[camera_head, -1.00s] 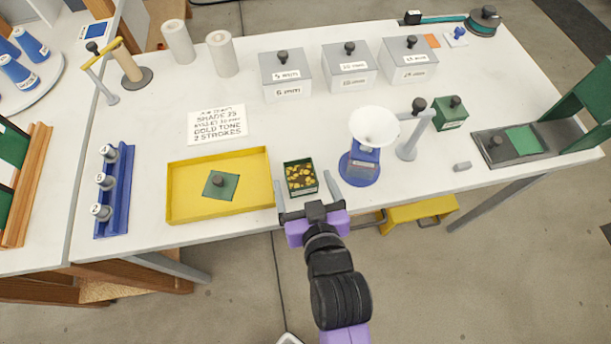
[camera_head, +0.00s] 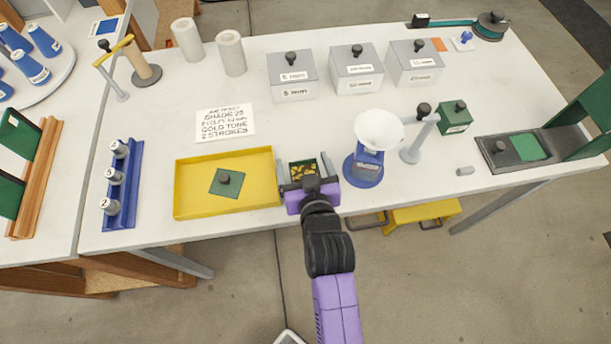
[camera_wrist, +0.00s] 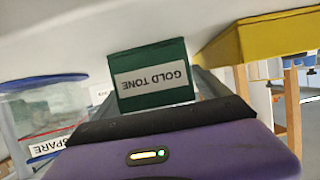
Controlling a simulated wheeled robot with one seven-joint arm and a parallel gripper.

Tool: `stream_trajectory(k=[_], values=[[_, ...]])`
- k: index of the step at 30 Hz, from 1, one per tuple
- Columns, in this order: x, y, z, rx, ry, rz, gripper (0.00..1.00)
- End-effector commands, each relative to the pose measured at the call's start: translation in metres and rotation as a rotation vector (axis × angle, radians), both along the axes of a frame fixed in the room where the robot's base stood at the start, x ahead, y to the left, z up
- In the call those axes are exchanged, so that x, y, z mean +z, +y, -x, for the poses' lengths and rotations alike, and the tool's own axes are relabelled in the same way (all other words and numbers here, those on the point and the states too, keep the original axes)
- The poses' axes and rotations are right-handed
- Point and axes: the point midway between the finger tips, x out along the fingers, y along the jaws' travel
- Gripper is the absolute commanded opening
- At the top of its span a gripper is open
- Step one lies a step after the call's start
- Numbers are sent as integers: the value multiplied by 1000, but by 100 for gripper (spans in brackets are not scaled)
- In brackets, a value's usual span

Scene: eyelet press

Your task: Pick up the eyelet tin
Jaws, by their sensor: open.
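The eyelet tin (camera_head: 302,170) is a small open green box with gold eyelets inside, on the table between the yellow tray and the blue-based stand. In the wrist view the tin (camera_wrist: 152,76) shows its front with a "GOLD TONE" label, upside down in that picture. My gripper (camera_head: 307,170) is open, with one finger on each side of the tin. Its palm is close to the tin's front face and hides part of it. I cannot tell whether the fingers touch the sides.
A blue stand with a white bowl (camera_head: 379,129) is close on the right. A "gold tone" card (camera_head: 225,123) lies behind. A green lidded box (camera_head: 453,116) stands farther right.

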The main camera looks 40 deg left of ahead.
Motion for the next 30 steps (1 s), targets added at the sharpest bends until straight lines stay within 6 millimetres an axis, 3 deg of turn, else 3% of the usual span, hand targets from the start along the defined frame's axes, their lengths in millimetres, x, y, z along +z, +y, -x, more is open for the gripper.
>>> stream_trajectory(k=[2, 14, 23, 30], values=[[0, 0, 0, 0, 0, 0, 85], [0, 0, 0, 0, 0, 0, 9], [3, 0, 0, 0, -1, -2, 9], [28, 0, -1, 0, -5, -3, 9]])
